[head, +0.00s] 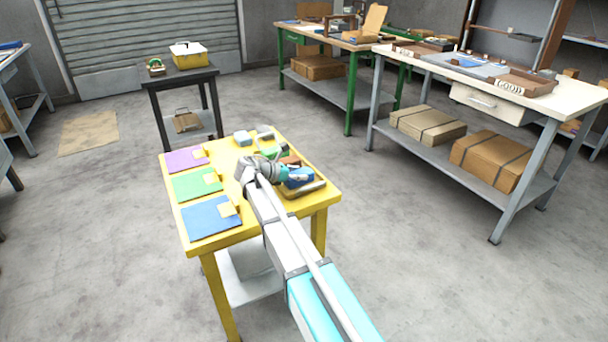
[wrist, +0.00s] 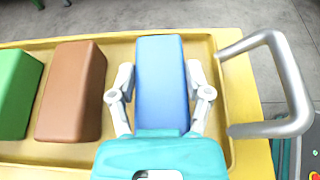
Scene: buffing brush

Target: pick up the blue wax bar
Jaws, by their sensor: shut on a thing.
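The blue wax bar (wrist: 162,72) lies between the two fingers of my gripper (wrist: 162,84) in the wrist view, one finger against each long side. My gripper is shut on it. The bar is over the yellow tray (wrist: 120,150), at its right end; I cannot tell whether it still touches the tray floor. In the head view the blue bar (head: 299,179) shows partly, beside my wrist, which hides some of the tray.
A brown bar (wrist: 72,90) and a green bar (wrist: 16,92) lie to the left in the tray. A grey metal handle (wrist: 290,85) rises at the tray's right end. Purple (head: 184,161), green (head: 193,184) and blue (head: 208,217) mats lie on the yellow table (head: 250,232).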

